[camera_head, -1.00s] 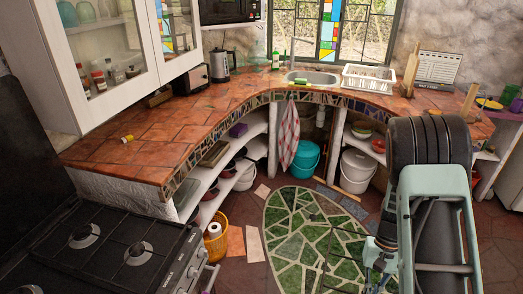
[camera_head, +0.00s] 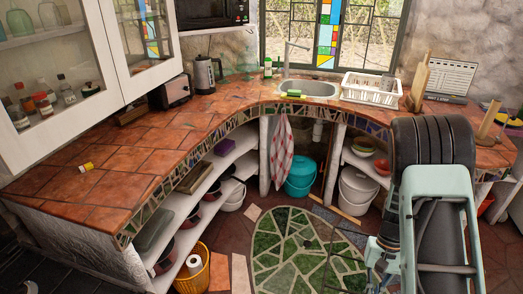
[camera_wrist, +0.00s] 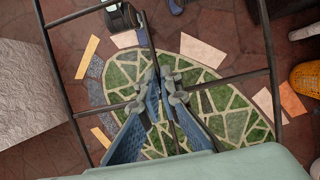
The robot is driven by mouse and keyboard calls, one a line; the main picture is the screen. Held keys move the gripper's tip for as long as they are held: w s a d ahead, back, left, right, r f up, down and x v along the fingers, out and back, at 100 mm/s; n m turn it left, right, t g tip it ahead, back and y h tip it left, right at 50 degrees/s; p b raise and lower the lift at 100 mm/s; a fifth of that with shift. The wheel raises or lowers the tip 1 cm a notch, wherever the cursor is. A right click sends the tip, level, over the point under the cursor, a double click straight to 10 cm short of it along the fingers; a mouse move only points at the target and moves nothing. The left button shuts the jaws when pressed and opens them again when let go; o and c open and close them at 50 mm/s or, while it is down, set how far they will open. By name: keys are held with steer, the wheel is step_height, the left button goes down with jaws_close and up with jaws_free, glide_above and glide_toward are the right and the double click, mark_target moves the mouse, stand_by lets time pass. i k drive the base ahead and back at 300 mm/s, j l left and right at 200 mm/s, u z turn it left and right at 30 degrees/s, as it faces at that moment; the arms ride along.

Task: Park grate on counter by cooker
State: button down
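The grate is a black frame of thin bars (camera_wrist: 75,117) spanning much of the wrist view. My gripper (camera_wrist: 163,92) has its blue fingers closed on a middle bar, holding the grate above the floor. In the head view my gripper (camera_head: 372,255) is low at right, and the grate is hard to make out there. The counter (camera_head: 130,165) is a curved terracotta-tiled top with a mosaic edge, left and ahead of my arm. Only a dark sliver of the cooker (camera_head: 28,278) shows at lower left.
A toaster (camera_head: 170,93), kettle (camera_head: 205,75), sink (camera_head: 308,88) and dish rack (camera_head: 371,89) stand farther back. A yellow basket (camera_head: 192,272) stands on the floor below the shelves.

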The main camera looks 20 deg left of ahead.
mark_target(132, 172)
steer(key=i+u, duration=0.1)
steer(key=i, duration=0.75)
steer(key=i+l, duration=0.15)
steer(key=i, duration=0.7)
steer(key=u, duration=2)
